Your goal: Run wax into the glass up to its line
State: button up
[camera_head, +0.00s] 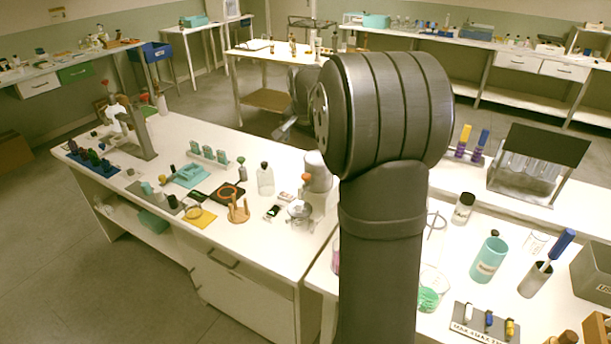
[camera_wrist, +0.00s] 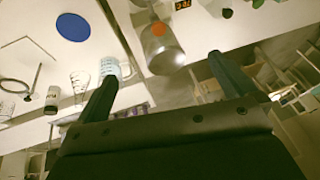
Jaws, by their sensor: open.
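A grey metal cylinder with an orange knob (camera_wrist: 158,45) stands on the white bench in the wrist view; it looks like the wax vessel. In the head view the cylinder (camera_head: 318,168) is just left of my arm. A clear glass with markings (camera_wrist: 111,68) stands near my left finger in the wrist view, and a second clear glass (camera_wrist: 79,82) is beside it. I cannot tell which has the fill line. My gripper (camera_wrist: 162,68) is open and empty, its fingers spread either side of the cylinder in that view, with no contact visible. My arm hides part of the bench in the head view.
A blue disc (camera_wrist: 72,27) and a dark-lidded jar (camera_wrist: 52,99) are on the bench in the wrist view. The floor beyond is open.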

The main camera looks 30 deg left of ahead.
aim_at(306, 176)
jog(key=v, duration=0.8)
jog(key=shift+r, duration=0.15)
jog(key=shift+s, duration=0.1)
jog(key=shift+f, duration=0.25)
jog(key=c, duration=0.6)
jog(key=w+a+f+n, duration=0.1)
jog(key=f, duration=0.1)
jog(key=w+a+f+n, duration=0.1)
jog(key=w+f, duration=0.1)
jog(key=w+a+f+n, duration=0.1)
jog(key=w+f, duration=0.1)
jog(key=f, duration=0.1)
jog(key=shift+w+f, duration=0.1)
jog(key=shift+w, duration=0.15)
jog(key=c, duration=1.5)
jog(key=w+f, duration=0.1)
jog(key=w+a+f+n, duration=0.1)
jog(key=f, duration=0.1)
jog(key=w+f+n, duration=0.1)
jog(key=f, duration=0.1)
jog(key=shift+a+f, duration=0.1)
jog(key=shift+a, duration=0.2)
grip_shut()
jog(key=shift+n, duration=0.3)
jog(key=shift+f, duration=3.35)
